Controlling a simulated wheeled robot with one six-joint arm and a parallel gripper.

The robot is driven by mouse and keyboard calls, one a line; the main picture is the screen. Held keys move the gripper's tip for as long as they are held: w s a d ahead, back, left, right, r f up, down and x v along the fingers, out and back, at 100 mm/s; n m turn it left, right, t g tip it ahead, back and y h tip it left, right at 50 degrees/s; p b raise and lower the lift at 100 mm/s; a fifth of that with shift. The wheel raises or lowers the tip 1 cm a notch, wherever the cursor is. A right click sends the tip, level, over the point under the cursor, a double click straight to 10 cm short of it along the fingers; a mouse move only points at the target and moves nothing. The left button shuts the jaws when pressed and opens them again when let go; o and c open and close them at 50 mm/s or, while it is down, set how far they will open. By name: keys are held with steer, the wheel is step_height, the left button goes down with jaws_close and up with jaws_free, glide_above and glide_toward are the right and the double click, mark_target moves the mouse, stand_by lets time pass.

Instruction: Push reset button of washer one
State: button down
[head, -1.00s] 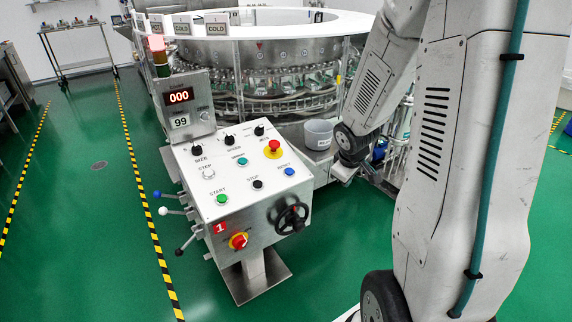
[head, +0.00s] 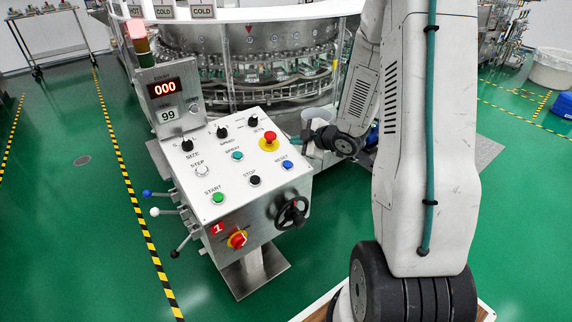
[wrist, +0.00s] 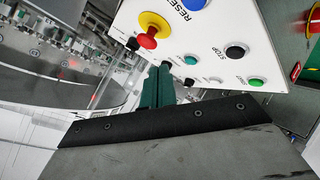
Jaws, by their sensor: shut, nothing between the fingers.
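The control panel of washer one (head: 222,205) carries a red "1" plate (head: 218,228). Its blue reset button (head: 287,164) sits near the right edge of the sloped face, under the red emergency button (head: 269,138). My gripper (head: 309,140) is just beyond the panel's right edge, small in the head view. In the wrist view my gripper (wrist: 160,72) shows two green fingers, shut and empty, beside the panel's edge. The blue reset button (wrist: 193,4) is cut off by the top of that view, up and to the right of the fingertips, with no contact visible.
A yellow-based red emergency button (wrist: 151,29) lies close above the fingertips in the wrist view. Green start (head: 218,198) and black stop (head: 254,180) buttons share the panel. A black handwheel (head: 292,212) projects from its front. The rotary washer (head: 245,60) stands behind.

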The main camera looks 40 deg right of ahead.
mark_target(285, 161)
steer(key=shift+f, duration=0.1)
steer(key=shift+w+f, duration=0.4)
steer(key=shift+f, duration=1)
steer(key=shift+w+f, duration=0.35)
steer(key=shift+f, duration=1)
steer(key=shift+w+f, duration=0.4)
steer(key=shift+f, duration=1)
steer(key=shift+f, duration=0.1)
steer(key=shift+w+f, duration=0.1)
steer(key=shift+f, duration=0.2)
steer(key=shift+w+f, duration=0.1)
steer(key=shift+f, duration=0.3)
steer(key=shift+r, duration=0.15)
steer(key=shift+s+r, duration=0.25)
steer(key=shift+r, duration=0.4)
